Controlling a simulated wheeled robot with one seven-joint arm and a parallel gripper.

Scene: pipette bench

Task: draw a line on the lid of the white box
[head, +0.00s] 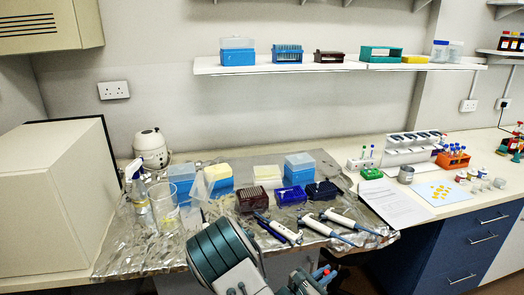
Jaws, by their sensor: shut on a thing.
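A low white box (267,173) with a pale lid sits at the back of the foil-covered bench, between blue tip boxes. I see no mark on its lid at this size. My gripper (318,281) is at the bottom edge of the head view, in front of the bench and well short of the white box. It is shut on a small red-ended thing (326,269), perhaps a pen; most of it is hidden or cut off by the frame.
Several pipettes (325,229) lie at the foil's front. Dark racks (259,199), blue boxes (299,167), a beaker (163,208) and a spray bottle (138,200) crowd the foil (150,258). A paper sheet (396,203) lies to the right. A shelf (330,66) hangs above.

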